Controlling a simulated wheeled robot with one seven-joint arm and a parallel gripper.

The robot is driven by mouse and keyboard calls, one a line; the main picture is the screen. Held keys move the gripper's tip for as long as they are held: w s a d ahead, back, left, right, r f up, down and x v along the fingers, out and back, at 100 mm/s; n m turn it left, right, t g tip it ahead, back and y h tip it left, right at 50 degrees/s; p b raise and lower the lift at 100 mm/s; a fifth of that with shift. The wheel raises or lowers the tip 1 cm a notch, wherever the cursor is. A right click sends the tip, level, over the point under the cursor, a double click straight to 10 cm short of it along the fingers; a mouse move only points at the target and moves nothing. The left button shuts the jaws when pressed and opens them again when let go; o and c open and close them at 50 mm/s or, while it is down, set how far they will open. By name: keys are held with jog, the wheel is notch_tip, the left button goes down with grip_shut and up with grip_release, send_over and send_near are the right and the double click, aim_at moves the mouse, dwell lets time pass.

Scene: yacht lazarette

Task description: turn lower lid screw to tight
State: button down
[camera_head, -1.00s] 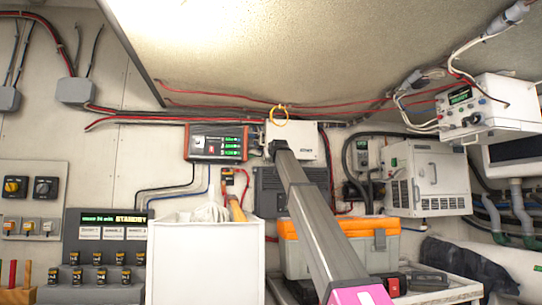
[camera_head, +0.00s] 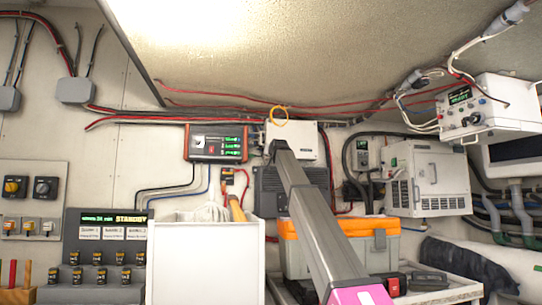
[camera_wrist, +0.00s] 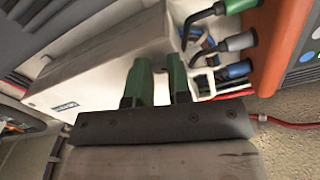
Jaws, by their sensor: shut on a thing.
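A white box with a dark label (camera_wrist: 67,104) fills the upper left of the wrist view. The same white box (camera_head: 308,146) hangs on the wall in the head view, partly behind my arm. My gripper (camera_wrist: 159,68) has two green fingers reaching up to this box. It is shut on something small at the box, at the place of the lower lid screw. The screw is hidden by the fingers, so its turn cannot be seen. In the head view my arm hides the gripper.
An orange-framed charger panel (camera_head: 216,143) hangs just left of the box. It also shows in the wrist view (camera_wrist: 285,45), with plugged cables (camera_wrist: 232,43) close to my fingers. An orange-lidded toolbox (camera_head: 299,252) stands below.

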jog(key=m, duration=1.2)
dwell(0.5)
jog(key=c, duration=1.1)
grip_release()
jog(key=shift+o, duration=0.2)
jog(key=v, duration=1)
jog(key=shift+s, duration=0.4)
